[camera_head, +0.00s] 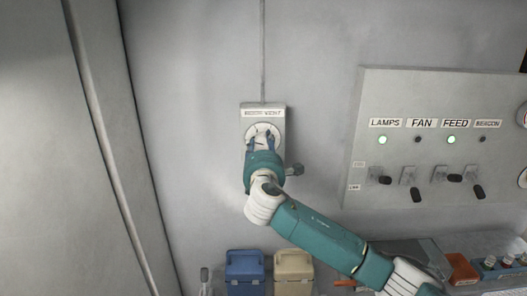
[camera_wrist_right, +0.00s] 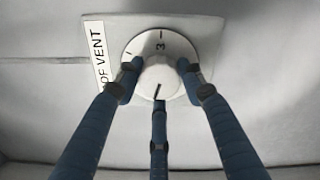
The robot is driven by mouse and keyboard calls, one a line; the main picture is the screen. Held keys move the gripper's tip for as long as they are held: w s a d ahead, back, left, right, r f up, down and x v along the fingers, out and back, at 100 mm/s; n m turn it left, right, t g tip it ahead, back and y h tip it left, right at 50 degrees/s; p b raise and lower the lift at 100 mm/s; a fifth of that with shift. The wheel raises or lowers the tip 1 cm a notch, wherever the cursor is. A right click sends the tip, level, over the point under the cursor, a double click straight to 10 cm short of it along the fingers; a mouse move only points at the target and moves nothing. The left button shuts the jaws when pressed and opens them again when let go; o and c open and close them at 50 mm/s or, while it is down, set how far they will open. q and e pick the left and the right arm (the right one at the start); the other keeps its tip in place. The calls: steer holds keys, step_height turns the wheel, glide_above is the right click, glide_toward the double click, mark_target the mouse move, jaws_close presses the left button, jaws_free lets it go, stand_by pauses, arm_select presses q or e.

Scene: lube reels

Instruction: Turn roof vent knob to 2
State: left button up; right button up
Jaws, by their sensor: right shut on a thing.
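The roof vent knob (camera_wrist_right: 160,78) is a pale round knob on a white dial (camera_wrist_right: 178,46), mounted on a small wall plate (camera_head: 278,112) labelled for the vent. My right gripper (camera_head: 263,142) is shut on the knob, with its blue fingers around it. In the right wrist view, two fingers press the sides and a third sits below. A "3" shows at the top of the dial there, opposite a dark line on the knob that points down. A short tick shows at the upper left. The "2" is not visible. My left gripper is not in view.
A switch panel (camera_head: 359,120) with LAMPS, FAN, FEED and BEACON labels and dark levers is on the right. A blue container (camera_head: 245,274) and a beige container (camera_head: 293,274) stand below the knob. A vertical pipe (camera_head: 98,120) is at left.

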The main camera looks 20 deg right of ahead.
steer(key=m+b, duration=0.1)
steer(key=m, duration=0.1)
steer(key=f+m+b, duration=0.1)
steer(key=m+b, duration=0.1)
steer(key=shift+a+m, duration=0.2)
steer(key=shift+m, duration=0.1)
steer(key=m+b, duration=0.3)
steer(key=m, duration=0.2)
steer(key=shift+r+b, duration=0.15)
steer(key=shift+b, duration=0.2)
steer(key=m, duration=0.2)
steer(key=m+b, duration=0.1)
steer(key=m, duration=0.1)
steer(key=m+b, duration=0.1)
steer(key=shift+r+m, duration=0.25)
steer(key=shift+m, duration=0.15)
steer(key=m+b, duration=0.1)
steer(key=m, duration=0.3)
steer(key=shift+d+r+b, duration=0.1)
steer(key=shift+r+b, duration=0.1)
steer(key=shift+b, duration=0.2)
steer(key=shift+r+m, duration=0.15)
steer(key=shift+m, duration=0.55)
steer(key=shift+r, duration=0.15)
